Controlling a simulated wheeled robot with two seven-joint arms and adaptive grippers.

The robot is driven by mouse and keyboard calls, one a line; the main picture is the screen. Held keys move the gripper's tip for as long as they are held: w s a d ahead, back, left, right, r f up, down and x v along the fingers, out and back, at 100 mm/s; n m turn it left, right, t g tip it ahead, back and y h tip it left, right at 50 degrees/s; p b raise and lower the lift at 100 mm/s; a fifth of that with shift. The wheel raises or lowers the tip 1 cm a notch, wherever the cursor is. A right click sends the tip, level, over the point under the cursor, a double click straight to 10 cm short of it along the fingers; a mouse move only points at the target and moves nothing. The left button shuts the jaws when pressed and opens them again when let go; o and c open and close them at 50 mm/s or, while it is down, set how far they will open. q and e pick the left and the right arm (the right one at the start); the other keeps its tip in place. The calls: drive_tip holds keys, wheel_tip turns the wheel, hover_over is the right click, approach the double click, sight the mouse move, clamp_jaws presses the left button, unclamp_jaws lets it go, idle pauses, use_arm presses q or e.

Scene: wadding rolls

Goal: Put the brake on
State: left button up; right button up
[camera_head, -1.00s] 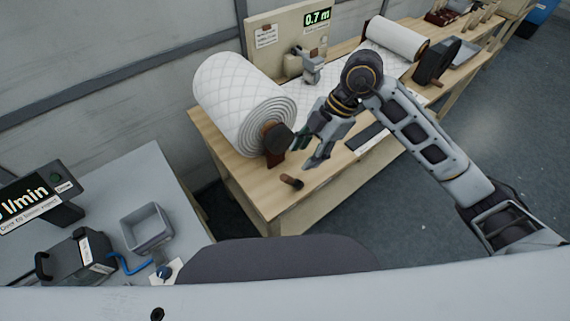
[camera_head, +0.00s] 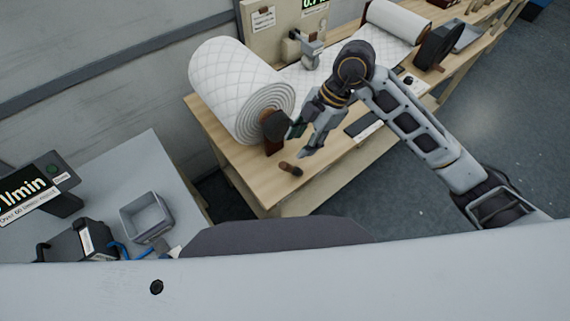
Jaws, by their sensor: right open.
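A large white quilted wadding roll (camera_head: 232,85) lies at the left end of the wooden bench, with its spiral end facing me. A dark round knob or pad (camera_head: 275,124) on a brown wooden support (camera_head: 270,147) stands at that end. A short brown lever with a dark tip (camera_head: 290,169) lies low at the bench's front edge; I cannot tell which part is the brake. My right gripper (camera_head: 298,143) is open and empty, fingers pointing down-left, just right of the dark knob and above the lever. Contact with the knob is unclear. My left gripper is out of view.
A smaller white roll (camera_head: 392,27) and a black wheel (camera_head: 437,46) stand further along the bench (camera_head: 240,172). A grey table (camera_head: 120,180) at left holds a grey tray (camera_head: 146,216) and a display (camera_head: 35,185). Open floor lies to the right.

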sight(285, 166)
drive_tip(key=p+x, duration=0.1)
drive_tip(key=x, duration=1)
drive_tip(key=shift+s+a+f, duration=0.1)
drive_tip(key=shift+f, duration=0.2)
clamp_jaws()
